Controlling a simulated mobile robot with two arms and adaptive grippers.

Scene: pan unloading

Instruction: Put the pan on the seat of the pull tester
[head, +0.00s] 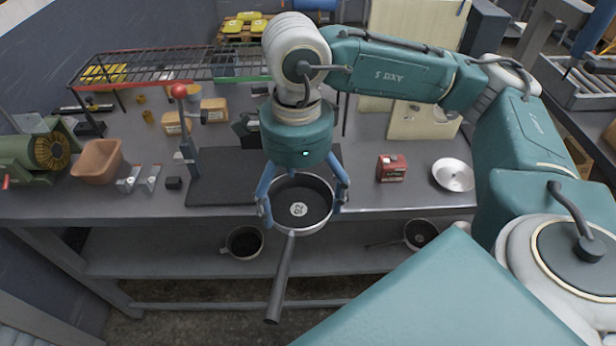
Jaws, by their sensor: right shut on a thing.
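The pan (317,226) is a round, dark-bottomed pan with a light rim, a marked disc in its middle and a long dark handle pointing toward me. My right gripper (303,204) is shut on it, with blue fingers on opposite sides of the rim. The pan is at the front edge of the bench; whether it touches the bench is hard to tell. What looks like the pull tester (191,135), an upright post with a red ball on top, stands left of the gripper beside a dark flat plate (215,190). Its seat cannot be made out clearly. My left gripper is not in view.
A wire rack (170,68) runs along the back of the bench. A brown bin (97,160) and a green machine (35,155) are at left. A red box (391,168) and a silver dish (453,174) are at right. Other pans (243,243) stand on the lower shelf.

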